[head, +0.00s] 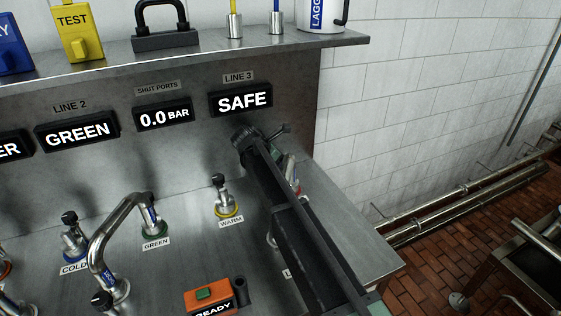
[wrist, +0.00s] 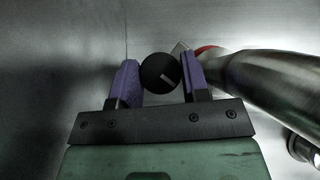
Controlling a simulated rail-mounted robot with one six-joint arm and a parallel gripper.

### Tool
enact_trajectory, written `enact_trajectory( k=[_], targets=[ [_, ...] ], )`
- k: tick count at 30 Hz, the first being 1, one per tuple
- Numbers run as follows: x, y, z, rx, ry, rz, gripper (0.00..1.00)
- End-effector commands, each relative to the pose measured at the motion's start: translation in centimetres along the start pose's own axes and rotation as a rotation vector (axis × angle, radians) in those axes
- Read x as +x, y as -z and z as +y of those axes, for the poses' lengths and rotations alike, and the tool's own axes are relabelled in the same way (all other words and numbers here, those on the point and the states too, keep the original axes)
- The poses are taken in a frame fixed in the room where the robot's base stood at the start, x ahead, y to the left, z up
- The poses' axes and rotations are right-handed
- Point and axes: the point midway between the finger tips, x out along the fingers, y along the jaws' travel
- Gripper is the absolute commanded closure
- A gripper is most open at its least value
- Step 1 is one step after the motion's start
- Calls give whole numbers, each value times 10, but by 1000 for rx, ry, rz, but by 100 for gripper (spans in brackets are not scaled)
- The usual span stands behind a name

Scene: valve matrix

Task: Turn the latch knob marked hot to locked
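A round black knob (wrist: 160,73) with a white line on its face sits between the two purple fingers of my gripper (wrist: 161,78) in the wrist view. The fingers lie along its left and right sides with no clear gap. Part of a red ring (wrist: 207,49) and a pale label edge show behind it; no wording can be read there. In the head view my gripper (head: 262,140) is below the SAFE display, and my arm hides most of the fitting with the red ring (head: 297,188). The word hot is not visible.
A steel pipe (wrist: 275,80) runs close to the right finger. To the left stand the WARM knob (head: 219,181), GREEN knob (head: 149,200) and COLD knob (head: 69,218), with a curved pipe (head: 119,222). An orange READY box (head: 209,296) is in front.

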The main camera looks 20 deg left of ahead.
Motion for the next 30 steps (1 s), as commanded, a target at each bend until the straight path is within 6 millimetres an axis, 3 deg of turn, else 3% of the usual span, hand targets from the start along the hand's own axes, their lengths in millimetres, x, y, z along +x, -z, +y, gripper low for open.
enact_trajectory(
  k=[10, 17, 18, 20, 30],
  targets=[
    [0, 0, 4, 175, 176, 0, 81],
    [0, 0, 2, 187, 187, 0, 82],
    [0, 0, 2, 187, 186, 0, 56],
    [0, 0, 2, 187, 186, -1, 48],
    [0, 0, 2, 186, 186, 0, 48]
  ],
)
